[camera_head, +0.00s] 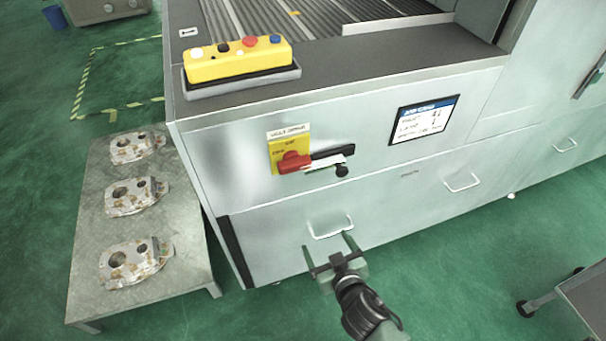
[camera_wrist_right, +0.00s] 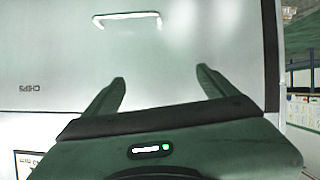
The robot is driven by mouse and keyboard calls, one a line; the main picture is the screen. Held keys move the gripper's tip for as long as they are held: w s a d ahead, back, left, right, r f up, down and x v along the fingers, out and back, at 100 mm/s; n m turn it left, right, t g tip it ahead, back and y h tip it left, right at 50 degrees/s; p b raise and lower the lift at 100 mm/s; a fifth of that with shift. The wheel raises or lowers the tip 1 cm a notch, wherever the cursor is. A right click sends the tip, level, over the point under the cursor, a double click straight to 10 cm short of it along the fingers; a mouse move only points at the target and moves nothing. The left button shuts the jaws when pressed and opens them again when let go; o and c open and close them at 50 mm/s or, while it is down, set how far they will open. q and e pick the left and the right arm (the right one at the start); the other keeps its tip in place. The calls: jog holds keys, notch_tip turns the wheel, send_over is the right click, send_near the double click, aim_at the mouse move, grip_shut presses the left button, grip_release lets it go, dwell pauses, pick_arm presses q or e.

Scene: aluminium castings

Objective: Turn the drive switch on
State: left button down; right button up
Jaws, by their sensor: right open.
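The drive switch is on the machine's front panel in the head view, a yellow plate (camera_head: 276,146) with a red handle (camera_head: 292,163) that lies roughly sideways. A black bar (camera_head: 333,152), a white tag (camera_head: 325,163) and a small black piece (camera_head: 342,171) are at its right; I cannot tell how they are joined to it. My right gripper (camera_head: 327,246) is open and empty below the switch, in front of the lower panel. In the wrist view its fingers (camera_wrist_right: 160,77) are spread towards a pale panel, and the switch is not seen. My left gripper is not in view.
Drawer handles (camera_head: 332,229) (camera_head: 462,183) stick out of the front. A yellow button box (camera_head: 238,60) sits on top, and a screen (camera_head: 423,120) is right of the switch. A table (camera_head: 180,230) with three castings (camera_head: 134,263) stands left. A cart (camera_head: 585,300) is at lower right.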

aim_at(296, 169)
jog(key=a+r+m+t+y, duration=0.1)
jog(key=a+r+t, duration=0.1)
jog(key=r, duration=0.9)
jog(key=a+r+t+y, duration=0.1)
jog(key=a+r+t, duration=0.2)
jog(key=r, duration=0.8)
jog(key=x, duration=0.5)
jog(key=shift+w+a+f+p, duration=0.1)
jog(key=shift+w+p, duration=0.2)
jog(key=shift+p, duration=0.05)
jog(key=shift+w+a, duration=0.15)
jog(key=shift+w, duration=0.4)
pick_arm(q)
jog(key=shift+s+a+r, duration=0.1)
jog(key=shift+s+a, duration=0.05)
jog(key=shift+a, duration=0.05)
pick_arm(e)
jog(key=shift+f, duration=0.1)
jog(key=c, duration=1.4)
